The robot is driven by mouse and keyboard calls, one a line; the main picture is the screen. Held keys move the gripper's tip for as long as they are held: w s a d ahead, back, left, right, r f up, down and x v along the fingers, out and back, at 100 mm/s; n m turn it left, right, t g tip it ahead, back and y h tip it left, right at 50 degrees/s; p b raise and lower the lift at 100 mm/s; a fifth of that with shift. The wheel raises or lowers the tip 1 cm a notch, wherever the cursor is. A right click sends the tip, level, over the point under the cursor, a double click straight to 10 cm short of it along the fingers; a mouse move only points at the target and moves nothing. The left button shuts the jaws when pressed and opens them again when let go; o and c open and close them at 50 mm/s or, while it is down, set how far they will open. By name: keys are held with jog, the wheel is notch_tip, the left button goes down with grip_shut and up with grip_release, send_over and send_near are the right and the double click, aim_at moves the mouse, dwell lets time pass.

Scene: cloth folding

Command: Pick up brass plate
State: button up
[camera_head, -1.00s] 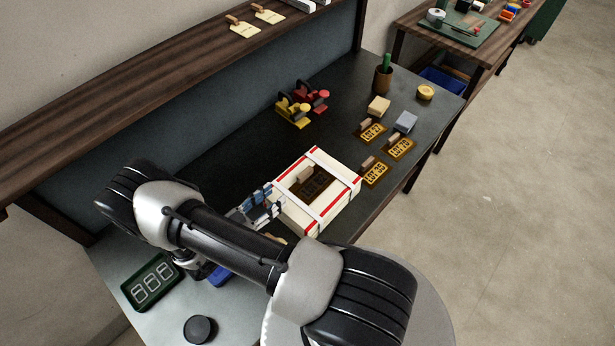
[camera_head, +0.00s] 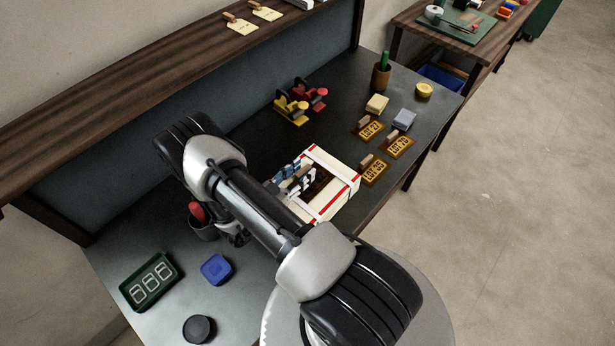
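A white box with red edge stripes (camera_head: 340,197) stands on the grey workbench. A dark brown plate (camera_head: 321,179) lies on its top, mostly hidden behind my gripper. My gripper (camera_head: 300,182) is over the left part of the box top, at the plate. The plate's wooden handle is not clearly visible, and I cannot tell whether the fingers touch it or how far apart they are. Three brass-coloured plates with wooden handles lie right of the box: an upper one (camera_head: 372,131), a right one (camera_head: 401,148) and a lower one (camera_head: 375,172).
Red and yellow tools (camera_head: 299,101) stand behind the box. A beige block (camera_head: 377,103), a grey block (camera_head: 404,119) and a yellow tin (camera_head: 424,90) sit at the back right. A blue container (camera_head: 216,269), green display (camera_head: 152,282) and black puck (camera_head: 199,329) are at the front left.

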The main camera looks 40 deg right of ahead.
jog(key=shift+c, duration=0.3)
grip_shut()
dwell(0.3)
